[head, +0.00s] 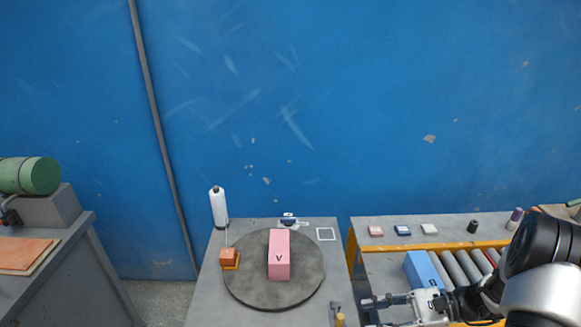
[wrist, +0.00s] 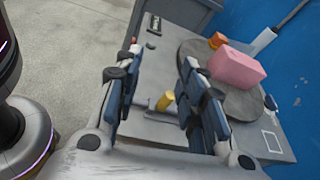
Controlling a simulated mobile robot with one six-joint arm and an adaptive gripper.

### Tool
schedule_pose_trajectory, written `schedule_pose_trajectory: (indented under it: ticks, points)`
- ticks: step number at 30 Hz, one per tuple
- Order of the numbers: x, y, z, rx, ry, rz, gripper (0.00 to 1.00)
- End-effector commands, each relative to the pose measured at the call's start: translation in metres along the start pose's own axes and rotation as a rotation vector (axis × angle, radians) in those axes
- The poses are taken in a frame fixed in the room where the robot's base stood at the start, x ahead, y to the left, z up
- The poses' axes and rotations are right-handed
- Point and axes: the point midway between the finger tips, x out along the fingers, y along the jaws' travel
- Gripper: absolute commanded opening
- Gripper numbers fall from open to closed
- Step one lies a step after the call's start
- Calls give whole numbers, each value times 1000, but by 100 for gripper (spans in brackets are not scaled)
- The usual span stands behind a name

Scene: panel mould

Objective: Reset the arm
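My gripper (head: 370,312) is at the lower right of the head view, at the right edge of the grey table and in front of the roller conveyor. In the wrist view its two fingers (wrist: 158,92) stand wide apart with nothing between them. Through the gap I see the floor, the table edge and a small yellow cylinder (wrist: 165,101) beyond the fingers. A pink block (head: 279,255) marked V stands on the round grey turntable (head: 245,285), apart from my gripper. It also shows in the wrist view (wrist: 236,66).
An orange block (head: 229,257) sits by the turntable's left rim, with a white bottle (head: 218,207) behind. A blue box (head: 422,270) is close behind my gripper on the roller conveyor (head: 455,268). Small pads (head: 402,230) line the shelf. A green cylinder (head: 30,175) lies far left.

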Motion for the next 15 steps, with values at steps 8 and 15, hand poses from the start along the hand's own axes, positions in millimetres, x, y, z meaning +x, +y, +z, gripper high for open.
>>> schedule_pose_trajectory:
  ticks: [8,15]
  points:
    - [17,24,99,-317,289,316,37]
    - [20,62,160,-622,533,539,37]
